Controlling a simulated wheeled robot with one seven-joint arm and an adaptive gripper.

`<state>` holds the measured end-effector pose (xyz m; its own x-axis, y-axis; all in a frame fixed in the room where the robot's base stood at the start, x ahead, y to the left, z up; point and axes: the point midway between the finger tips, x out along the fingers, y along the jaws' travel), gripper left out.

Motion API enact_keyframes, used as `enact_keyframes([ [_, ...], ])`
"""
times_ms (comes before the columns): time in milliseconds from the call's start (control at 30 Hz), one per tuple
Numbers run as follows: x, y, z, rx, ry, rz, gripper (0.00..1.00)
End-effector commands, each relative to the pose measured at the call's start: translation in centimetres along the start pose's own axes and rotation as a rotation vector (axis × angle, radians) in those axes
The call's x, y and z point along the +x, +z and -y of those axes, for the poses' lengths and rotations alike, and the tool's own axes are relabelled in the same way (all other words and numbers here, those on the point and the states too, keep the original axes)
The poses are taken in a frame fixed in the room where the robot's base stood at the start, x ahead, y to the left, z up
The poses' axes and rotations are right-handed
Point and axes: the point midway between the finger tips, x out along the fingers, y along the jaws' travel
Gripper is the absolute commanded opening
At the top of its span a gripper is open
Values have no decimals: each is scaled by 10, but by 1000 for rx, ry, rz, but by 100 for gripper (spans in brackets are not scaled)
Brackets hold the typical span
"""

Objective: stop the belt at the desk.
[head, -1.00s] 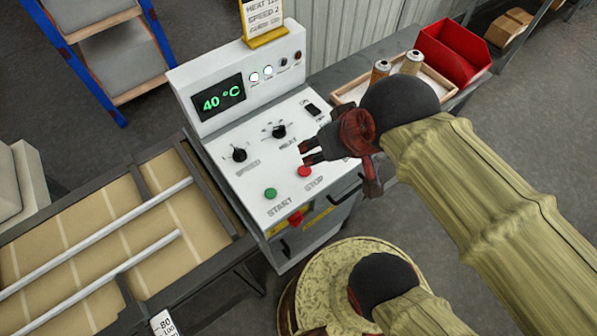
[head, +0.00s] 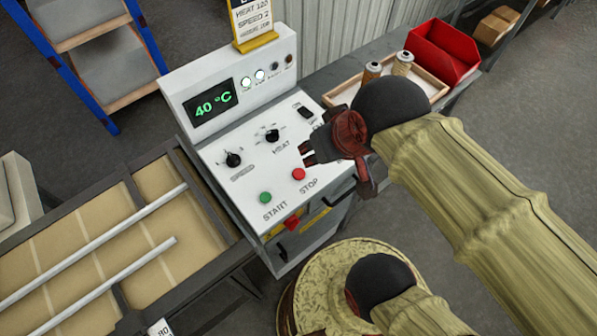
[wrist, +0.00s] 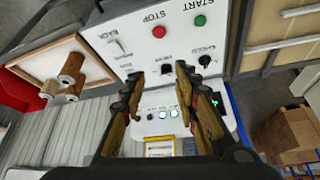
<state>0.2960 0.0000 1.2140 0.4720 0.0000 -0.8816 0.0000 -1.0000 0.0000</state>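The red STOP button (head: 298,174) sits on the white desk's sloping panel (head: 235,172), right of the green START button (head: 265,198). In the wrist view the STOP button (wrist: 158,31) lies beyond the fingertips and the START button (wrist: 200,20) is right of it. My gripper (head: 304,152) hangs over the panel's right part, close to the STOP button in the picture. Its height above the panel is hard to judge. The wrist view shows my gripper (wrist: 160,70) with its two fingers apart and nothing between them. The belt (head: 90,240) lies left of the desk.
Another red button (head: 292,223) is on the desk's front. SPEED (head: 233,159) and HEAT (head: 272,135) knobs and a switch (head: 306,111) are nearby. The display (head: 211,104) reads 40 °C. A wooden tray (head: 343,91) with filter cartridges and a red bin (head: 443,52) stand behind my arm.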

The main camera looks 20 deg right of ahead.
Motion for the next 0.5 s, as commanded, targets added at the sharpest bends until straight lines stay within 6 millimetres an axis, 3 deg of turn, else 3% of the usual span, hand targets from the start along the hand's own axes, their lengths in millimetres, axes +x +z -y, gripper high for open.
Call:
enact_keyframes([
  [500, 0, 0, 0, 0, 0, 0, 0],
])
